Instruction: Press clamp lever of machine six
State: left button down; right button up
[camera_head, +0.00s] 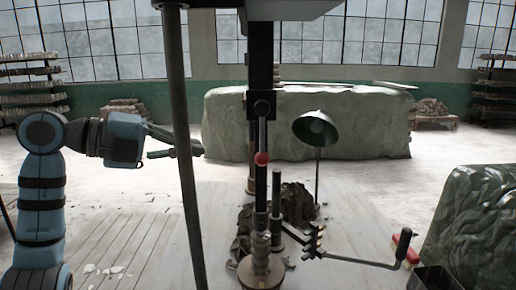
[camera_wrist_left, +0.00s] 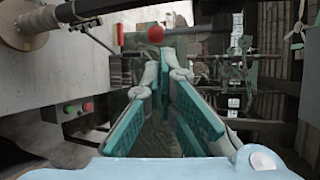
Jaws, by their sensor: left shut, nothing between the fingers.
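A dark machine column (camera_head: 262,60) stands at the centre of the head view. A lever with a red ball knob (camera_head: 262,158) is on its front; I cannot read any machine number. A red ball (camera_wrist_left: 156,34) also shows in the left wrist view, beyond the fingertips. My left gripper (camera_head: 198,149) is shut and empty, reaching in from the left, left of the red knob and apart from it in the picture. Its green-padded fingers (camera_wrist_left: 172,70) point toward the red ball in the wrist view. My right gripper is not in view.
A dark upright post (camera_head: 180,120) crosses in front of my left gripper. A crank with a black handle (camera_head: 403,243) extends right from the machine's base. A green lamp (camera_head: 316,128) stands behind. Clay trimmings (camera_head: 297,204) lie nearby. A red button (camera_wrist_left: 88,107) shows in the wrist view.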

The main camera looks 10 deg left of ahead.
pick_arm(q)
send_near(257, 156)
jog(key=p+x, duration=0.1)
jog(key=x, duration=0.5)
jog(key=shift+d+p, duration=0.2)
jog(key=shift+p, duration=0.15)
jog(key=shift+w+d+f, duration=0.15)
jog(key=shift+w, duration=0.2)
jog(key=shift+y, duration=0.3)
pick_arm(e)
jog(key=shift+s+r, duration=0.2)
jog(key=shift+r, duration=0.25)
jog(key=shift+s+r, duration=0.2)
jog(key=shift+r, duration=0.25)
pick_arm(q)
jog(key=shift+s, duration=0.1)
